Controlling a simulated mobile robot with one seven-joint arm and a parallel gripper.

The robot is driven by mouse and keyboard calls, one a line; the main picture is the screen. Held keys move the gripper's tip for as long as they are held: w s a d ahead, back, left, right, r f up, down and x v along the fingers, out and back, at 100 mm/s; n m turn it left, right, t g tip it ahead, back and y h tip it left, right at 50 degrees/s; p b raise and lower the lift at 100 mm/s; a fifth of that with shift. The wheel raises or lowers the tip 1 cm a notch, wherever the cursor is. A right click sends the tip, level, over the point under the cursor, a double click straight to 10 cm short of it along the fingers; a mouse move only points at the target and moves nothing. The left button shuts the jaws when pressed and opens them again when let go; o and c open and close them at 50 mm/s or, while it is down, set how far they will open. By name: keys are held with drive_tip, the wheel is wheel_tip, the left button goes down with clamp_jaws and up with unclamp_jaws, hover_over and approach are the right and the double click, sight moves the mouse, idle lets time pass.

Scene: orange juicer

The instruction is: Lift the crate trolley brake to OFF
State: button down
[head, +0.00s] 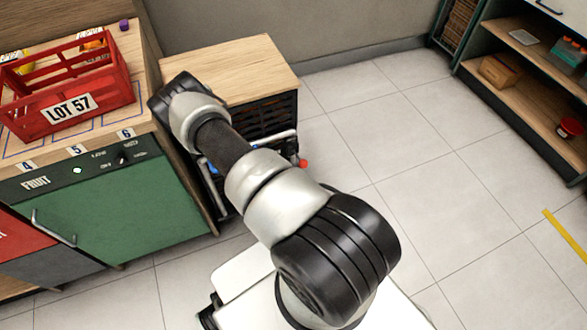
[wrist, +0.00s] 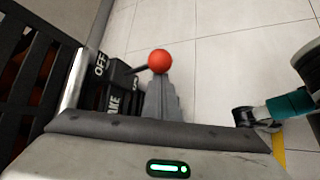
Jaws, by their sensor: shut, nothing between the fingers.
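The brake lever of the crate trolley ends in a red ball knob (wrist: 160,61), and its dark arm runs left to a black housing. The housing carries an OFF label (wrist: 100,65) and a partly hidden BRAKE label (wrist: 112,101). The knob also shows small in the head view (head: 303,163), at the trolley's right side. My gripper (wrist: 160,82) is shut and empty, its tips just below the knob in the wrist picture. I cannot tell whether they touch it. In the head view my arm hides the gripper. The lever's exact setting is unclear.
The trolley has a wooden top (head: 250,68), dark crates (head: 262,118) and a metal rail. Left of it stands a fruit counter (head: 120,195) with a red LOT 57 crate (head: 110,92). Shelving (head: 530,75) stands far right. The tiled floor (head: 400,130) between is clear.

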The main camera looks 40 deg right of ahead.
drive_tip(key=shift+r+p, duration=0.65)
drive_tip(key=shift+r, duration=0.1)
wheel_tip(320, 180, down, 4)
drive_tip(key=w+a+b, duration=0.2)
drive_tip(key=b, duration=0.3)
drive_tip(key=w+r+p+v, duration=0.1)
drive_tip(key=p+v, duration=0.2)
drive_tip(key=v, duration=0.7)
drive_tip(key=shift+d, duration=0.25)
